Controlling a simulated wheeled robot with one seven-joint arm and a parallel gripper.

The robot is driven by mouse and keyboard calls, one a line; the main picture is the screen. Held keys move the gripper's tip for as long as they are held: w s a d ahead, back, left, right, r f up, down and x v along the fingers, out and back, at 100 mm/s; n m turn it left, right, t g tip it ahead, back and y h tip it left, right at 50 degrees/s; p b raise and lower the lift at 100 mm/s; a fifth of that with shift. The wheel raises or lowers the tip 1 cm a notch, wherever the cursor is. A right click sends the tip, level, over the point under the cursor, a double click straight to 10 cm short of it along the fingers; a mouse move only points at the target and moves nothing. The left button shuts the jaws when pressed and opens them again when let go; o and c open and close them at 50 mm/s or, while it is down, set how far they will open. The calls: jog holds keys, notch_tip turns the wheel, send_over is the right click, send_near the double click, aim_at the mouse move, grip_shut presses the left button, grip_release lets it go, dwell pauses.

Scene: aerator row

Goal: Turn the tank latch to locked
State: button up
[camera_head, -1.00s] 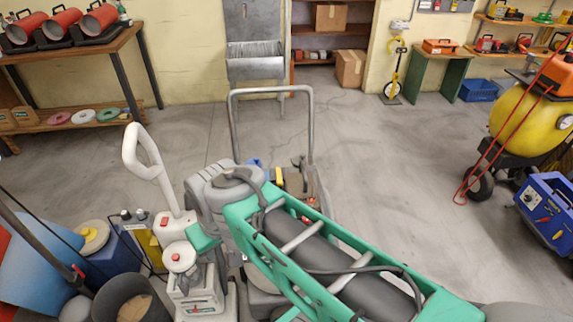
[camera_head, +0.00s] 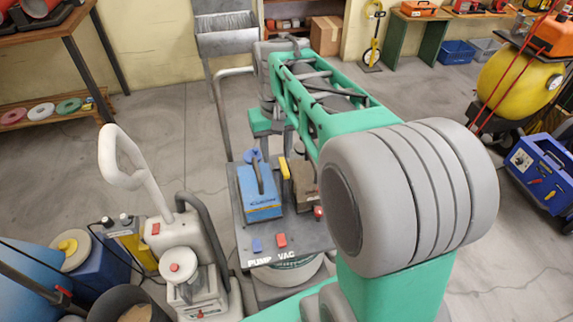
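A machine with a dark top panel (camera_head: 292,238) lettered "PUMP" and "VAC" stands in front of me. A blue switch (camera_head: 257,245) and a red switch (camera_head: 281,240) sit by the lettering. Behind them are a blue box (camera_head: 262,207) with a dark bar and blue end on top, a yellow upright lever (camera_head: 284,168), and a brown block partly behind my arm. I cannot tell which part is the tank latch or how it is turned. My arm reaches over the machine and bends down at its far side. My gripper's fingers are not visible.
A grey and white cleaner (camera_head: 180,240) with a looped handle stands close on the left, beside a blue container (camera_head: 88,262). The floor behind the left cleaner is clear.

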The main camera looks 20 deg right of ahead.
aim_at(284, 166)
jog(key=shift+m+g, duration=0.3)
jog(key=shift+g, duration=0.1)
jog(key=w+d, duration=0.1)
jog(key=w+d+f, duration=0.1)
jog(key=w+d, duration=0.1)
jog(key=shift+w+d+f, duration=0.15)
jog(key=shift+f, duration=0.2)
jog(key=shift+w+d+f, duration=0.15)
jog(key=shift+f, duration=0.1)
notch_tip(284, 166, down, 7)
jog(key=shift+c, duration=0.4)
grip_shut()
